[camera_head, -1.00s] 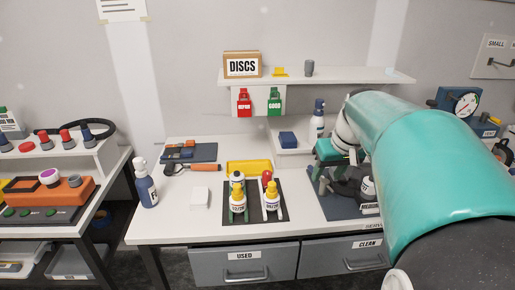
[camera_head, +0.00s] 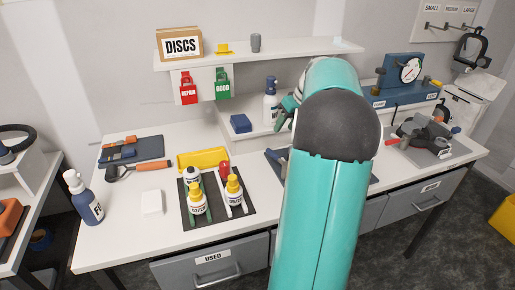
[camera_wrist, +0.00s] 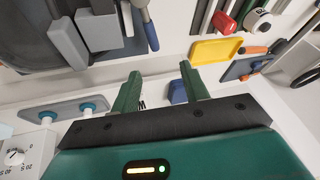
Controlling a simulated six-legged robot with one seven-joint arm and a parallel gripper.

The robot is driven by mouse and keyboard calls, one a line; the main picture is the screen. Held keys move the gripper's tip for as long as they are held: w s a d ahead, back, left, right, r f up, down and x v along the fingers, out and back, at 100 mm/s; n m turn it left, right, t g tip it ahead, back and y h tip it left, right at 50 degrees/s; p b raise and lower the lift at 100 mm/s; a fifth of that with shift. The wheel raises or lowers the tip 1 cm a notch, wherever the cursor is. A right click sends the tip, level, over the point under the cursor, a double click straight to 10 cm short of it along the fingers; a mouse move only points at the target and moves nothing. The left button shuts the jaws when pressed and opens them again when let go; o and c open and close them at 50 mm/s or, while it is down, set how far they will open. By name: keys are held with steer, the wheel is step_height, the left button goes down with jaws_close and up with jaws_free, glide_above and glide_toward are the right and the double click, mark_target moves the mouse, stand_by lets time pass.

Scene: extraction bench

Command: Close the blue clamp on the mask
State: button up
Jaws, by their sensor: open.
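My gripper (camera_wrist: 162,82) is open and empty, its two green fingers spread in the wrist view. In the head view its green end (camera_head: 285,110) shows beside my arm, above the bench. A dark grey body (camera_wrist: 60,35) with light grey blocks fills the upper left of the wrist view; it may be the mask. A blue lever-like part (camera_wrist: 147,28) stands beside it, apart from my fingers; I cannot tell whether it is the blue clamp or how it is set. In the head view my arm hides most of that mat. Another dark mask-like assembly (camera_head: 428,130) with a red part lies farther right.
A black mat (camera_head: 212,212) holds several bottles. The yellow tray (camera_head: 203,159), blue block (camera_head: 241,123) and spray bottle (camera_head: 270,100) stand near my arm. The shelf (camera_head: 260,55) carries a DISCS box (camera_head: 180,45). A blue gauge unit (camera_head: 405,75) stands at right.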

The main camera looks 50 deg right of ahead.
mark_target(274, 152)
steer(key=x, duration=0.8)
steer(key=s+d+x, duration=0.1)
steer(key=x, duration=0.3)
steer(key=shift+s+f, duration=0.1)
steer(key=shift+f, duration=0.65)
steer(key=shift+c, duration=0.9)
jaws_close()
